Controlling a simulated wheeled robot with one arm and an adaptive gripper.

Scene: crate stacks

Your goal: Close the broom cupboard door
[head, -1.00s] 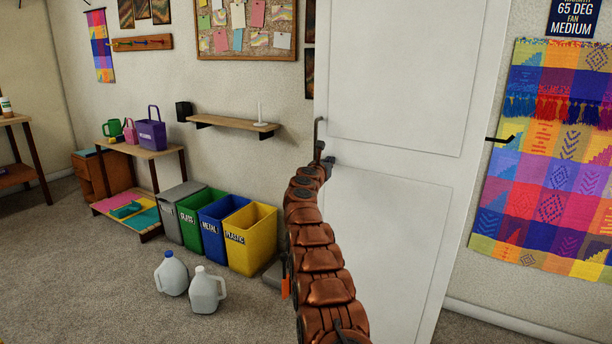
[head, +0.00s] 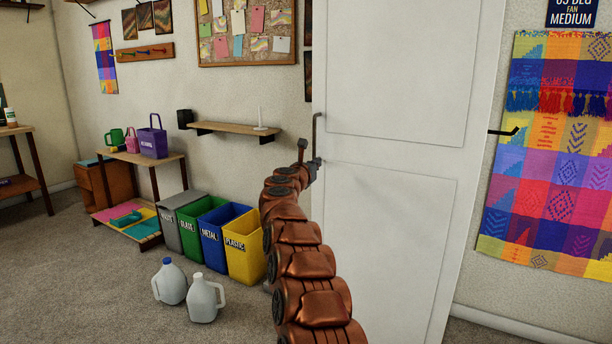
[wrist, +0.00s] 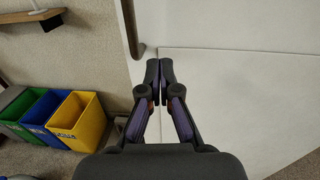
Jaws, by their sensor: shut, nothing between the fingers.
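The white broom cupboard door (head: 395,190) is a tall two-panel slab in the right half of the head view. A grey upright bar handle (head: 316,132) is at its left edge. My gripper (head: 314,165) is at the end of the copper arm, beside that left edge just below the handle. In the wrist view my gripper (wrist: 159,64) is shut and empty, with its fingertips over the door face (wrist: 220,85) near the handle (wrist: 128,28). I cannot tell whether the fingertips touch the door. The cupboard's inside is not visible.
Several bins, including a yellow one (head: 245,245), stand by the wall left of my arm. Two white jugs (head: 203,299) are on the carpet in front. A wall shelf (head: 233,128) is behind. A colourful hanging (head: 552,160) is on the right wall.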

